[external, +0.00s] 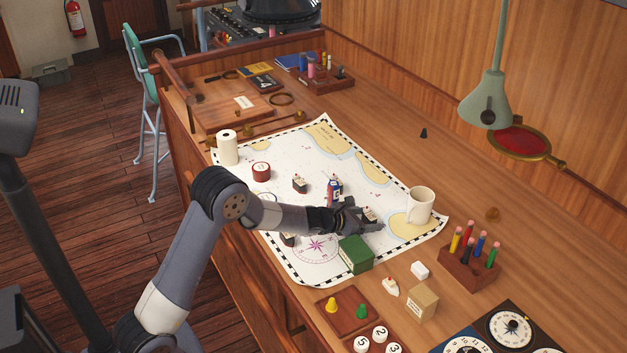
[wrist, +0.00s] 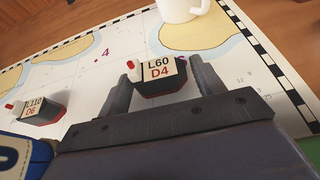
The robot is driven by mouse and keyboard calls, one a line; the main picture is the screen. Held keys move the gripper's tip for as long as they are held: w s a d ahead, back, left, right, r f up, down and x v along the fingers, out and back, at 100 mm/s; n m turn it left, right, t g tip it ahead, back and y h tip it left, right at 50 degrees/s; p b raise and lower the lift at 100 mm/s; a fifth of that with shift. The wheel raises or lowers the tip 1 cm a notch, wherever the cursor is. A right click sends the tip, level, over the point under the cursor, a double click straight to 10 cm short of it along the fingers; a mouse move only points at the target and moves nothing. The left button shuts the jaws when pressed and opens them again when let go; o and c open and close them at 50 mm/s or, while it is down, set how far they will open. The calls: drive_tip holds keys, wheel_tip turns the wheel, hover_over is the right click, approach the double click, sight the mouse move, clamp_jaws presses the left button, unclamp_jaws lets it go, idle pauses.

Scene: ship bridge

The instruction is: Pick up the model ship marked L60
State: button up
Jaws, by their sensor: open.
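The model ship marked L60 (wrist: 160,74), with D4 below, is a small dark hull with a red base and a cream label. In the wrist view it sits between the two fingers of my gripper (wrist: 158,84), which are open with one on each side. I see no clear grip on it. In the external view my gripper (external: 362,222) is low over the chart, with the ship (external: 370,213) at its fingers, partly hidden. Another model ship, marked L110 D8 (wrist: 40,108), stands on the chart to the left in the wrist view.
A white mug (external: 420,206) stands just beyond my gripper. A green box (external: 355,255) is close in front, and a blue and red item (external: 333,192) stands behind. The chart (external: 318,268) also carries a dark red tin (external: 261,171). A pencil block (external: 468,268) is at the right.

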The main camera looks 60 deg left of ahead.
drive_tip(key=shift+c, duration=0.2)
drive_tip(key=c, duration=0.7)
